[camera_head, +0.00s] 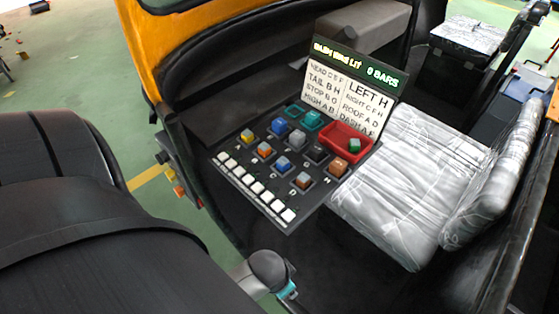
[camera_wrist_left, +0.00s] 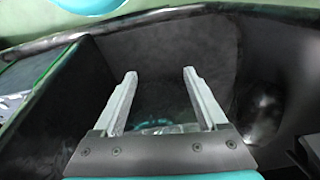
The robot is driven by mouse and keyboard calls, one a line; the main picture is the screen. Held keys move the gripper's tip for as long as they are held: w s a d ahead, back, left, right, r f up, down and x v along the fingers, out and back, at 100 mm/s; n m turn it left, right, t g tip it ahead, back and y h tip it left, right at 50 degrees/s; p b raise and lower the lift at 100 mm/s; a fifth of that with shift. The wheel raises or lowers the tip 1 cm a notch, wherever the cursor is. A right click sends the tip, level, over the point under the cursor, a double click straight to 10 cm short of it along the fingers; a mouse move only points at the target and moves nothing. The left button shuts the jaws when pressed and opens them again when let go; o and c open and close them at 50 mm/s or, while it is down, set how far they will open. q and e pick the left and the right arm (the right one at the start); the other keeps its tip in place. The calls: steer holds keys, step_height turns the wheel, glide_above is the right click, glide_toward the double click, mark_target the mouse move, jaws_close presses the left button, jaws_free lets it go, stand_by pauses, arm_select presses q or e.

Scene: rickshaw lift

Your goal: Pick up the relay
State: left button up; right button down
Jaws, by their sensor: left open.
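A dark relay panel (camera_head: 262,172) holds several small coloured blocks in sockets, including blue, orange, yellow and grey-topped ones. A red tray (camera_head: 368,148) at the panel's upper right holds a green block (camera_head: 354,146). I cannot tell which block is the relay meant. My left gripper (camera_wrist_left: 160,74) is open and empty in the left wrist view, its two fingers apart over a dark surface. No block shows between them. In the head view a grey and teal arm part shows at the bottom, with its fingers not visible. My right gripper is not in view.
A label board (camera_head: 345,85) with a lit strip stands behind the panel. A row of white keys (camera_head: 255,187) lines its front-left edge. A silver-wrapped seat (camera_head: 405,185) is close on the right. A dark dashboard wall (camera_head: 235,80) rises behind.

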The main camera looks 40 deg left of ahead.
arm_select(q)
step_height(320, 180, up, 18)
steer(key=t, duration=0.1)
steer(key=w+a+r+m+t+y, duration=0.1)
steer(key=w+r+m+t, duration=0.2)
steer(key=w+r+t, duration=0.5)
steer(key=w+a+r+m+t, duration=0.15)
steer(key=w+r, duration=0.25)
steer(key=w, duration=0.8)
steer(key=w+d+r+m+t+h, duration=0.1)
steer(key=w+d+r+m+h, duration=0.25)
steer(key=r+m+h, duration=0.45)
steer(key=w+d+r+m+t+h, duration=0.15)
steer(key=d+r+m+h, duration=0.3)
steer(key=m, duration=0.75)
steer(key=m+g+y, duration=1.1)
glide_toward(279, 122)
steer(key=x, duration=0.3)
steer(key=shift+s+d+f, duration=0.1)
steer(key=shift+s+f, duration=0.05)
steer(key=shift+f, duration=0.1)
steer(key=shift+w+b+x, duration=0.25)
steer(key=shift+b+x, duration=0.1)
steer(key=shift+x, duration=2.35)
steer(key=shift+r, duration=0.1)
